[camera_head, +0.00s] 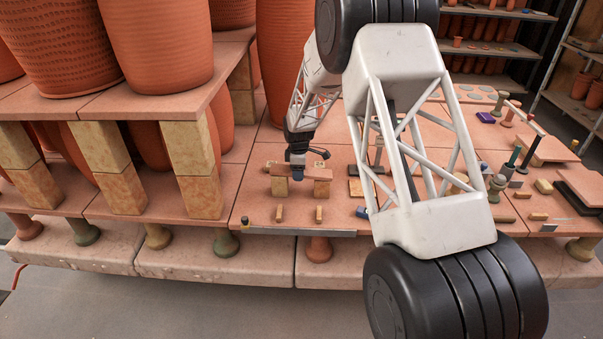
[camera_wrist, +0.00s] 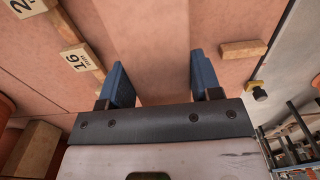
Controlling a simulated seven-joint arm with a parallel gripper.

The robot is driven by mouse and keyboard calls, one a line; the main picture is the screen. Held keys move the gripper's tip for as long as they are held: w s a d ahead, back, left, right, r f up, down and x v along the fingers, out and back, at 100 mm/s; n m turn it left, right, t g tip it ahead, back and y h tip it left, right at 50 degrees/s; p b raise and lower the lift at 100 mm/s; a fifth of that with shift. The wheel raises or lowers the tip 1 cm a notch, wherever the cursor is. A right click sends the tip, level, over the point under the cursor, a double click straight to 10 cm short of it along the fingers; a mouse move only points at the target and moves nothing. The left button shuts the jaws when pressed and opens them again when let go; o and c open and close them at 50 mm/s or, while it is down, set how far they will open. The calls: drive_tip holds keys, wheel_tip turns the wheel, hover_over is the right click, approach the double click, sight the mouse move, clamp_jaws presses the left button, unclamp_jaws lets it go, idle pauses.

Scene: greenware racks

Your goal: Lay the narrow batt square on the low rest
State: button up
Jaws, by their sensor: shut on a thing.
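The narrow batt (camera_head: 318,174) is a flat reddish-brown slab. My gripper (camera_head: 298,174) is shut on it from above, near its middle in the head view. In the wrist view the batt (camera_wrist: 145,45) lies between the two blue fingers of my gripper (camera_wrist: 161,85) and runs out of the top of the picture. My fingers hide part of the batt.
Small wooden pieces (camera_head: 319,214) stand in front, near the shelf's front edge; one also shows in the wrist view (camera_wrist: 243,49). A numbered tag (camera_wrist: 75,60) lies at left. Tall terracotta pots (camera_head: 155,45) on propped shelves fill the left; several small tools and blocks lie to the right.

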drive_tip(key=shift+r, duration=0.1)
drive_tip(key=shift+r, duration=2.95)
drive_tip(key=s+f+h, duration=0.1)
drive_tip(key=s+f, duration=0.5)
drive_tip(key=s, duration=0.6)
drive_tip(key=shift+s, duration=0.25)
drive_tip(key=shift+f, duration=0.1)
drive_tip(key=shift+f, duration=2.85)
drive_tip(key=shift+a+f, duration=0.1)
drive_tip(key=shift+f, duration=0.55)
